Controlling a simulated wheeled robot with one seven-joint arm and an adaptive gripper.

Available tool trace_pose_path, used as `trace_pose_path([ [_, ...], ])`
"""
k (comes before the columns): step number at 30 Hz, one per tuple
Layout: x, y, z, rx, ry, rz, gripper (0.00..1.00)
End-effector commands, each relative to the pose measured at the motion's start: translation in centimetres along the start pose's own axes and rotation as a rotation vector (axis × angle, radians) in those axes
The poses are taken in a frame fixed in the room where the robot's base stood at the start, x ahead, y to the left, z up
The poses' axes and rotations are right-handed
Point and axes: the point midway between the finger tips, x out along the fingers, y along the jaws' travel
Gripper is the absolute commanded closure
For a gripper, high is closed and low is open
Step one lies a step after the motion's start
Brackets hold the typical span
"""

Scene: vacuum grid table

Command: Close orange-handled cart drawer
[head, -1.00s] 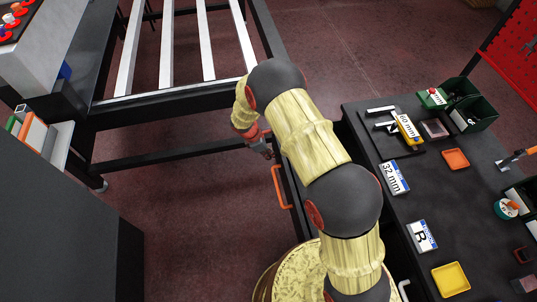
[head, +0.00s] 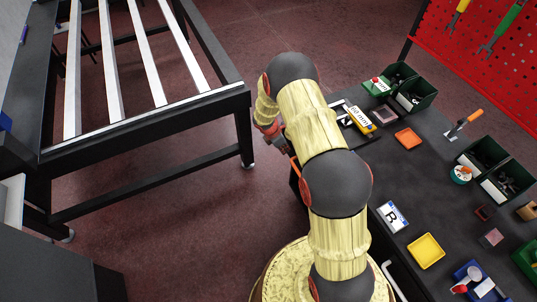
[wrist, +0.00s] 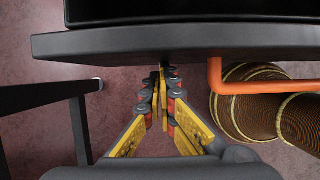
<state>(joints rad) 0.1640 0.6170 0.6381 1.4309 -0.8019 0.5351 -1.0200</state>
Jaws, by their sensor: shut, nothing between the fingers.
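The orange drawer handle (wrist: 262,88) shows in the wrist view on the right, below the dark drawer front (wrist: 190,42). In the head view only a short piece of the handle (head: 295,166) shows beside my arm. My gripper (wrist: 163,80) is shut and empty. Its fingertips are at the lower edge of the drawer front, left of the handle; I cannot tell whether they touch it. In the head view my gripper (head: 277,138) is small and partly hidden by my wrist. My arm hides most of the drawer, so how far it stands out is unclear.
The cart top (head: 383,172) on the right holds small trays, green bins and tools. A black-framed table with pale slats (head: 150,124) stands at the left. Red floor (head: 190,235) lies open between them. A red pegboard (head: 470,60) stands at the back right.

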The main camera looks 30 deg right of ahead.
Motion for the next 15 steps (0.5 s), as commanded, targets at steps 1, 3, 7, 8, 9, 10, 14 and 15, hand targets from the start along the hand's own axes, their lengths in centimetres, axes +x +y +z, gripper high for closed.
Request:
trace_pose_path([
  [1, 0.5, 0.0, 1.3, 0.005, 0.0, -0.001, 1.0],
  [3, 1.1, 0.0, 2.7, 0.003, 0.0, -0.001, 1.0],
  [7, 1.9, 0.0, 4.8, 0.002, -0.001, -0.001, 1.0],
  [8, 2.1, -0.1, 5.3, 0.003, -0.001, -0.001, 1.0],
  [9, 2.3, 0.0, 5.7, 0.002, -0.001, -0.001, 1.0],
  [10, 2.4, 0.0, 6.0, 0.001, -0.001, -0.001, 1.0],
  [14, 2.8, 0.1, 7.1, 0.002, -0.001, 0.0, 1.0],
  [15, 2.9, 0.1, 7.3, 0.001, -0.001, 0.001, 1.0],
])
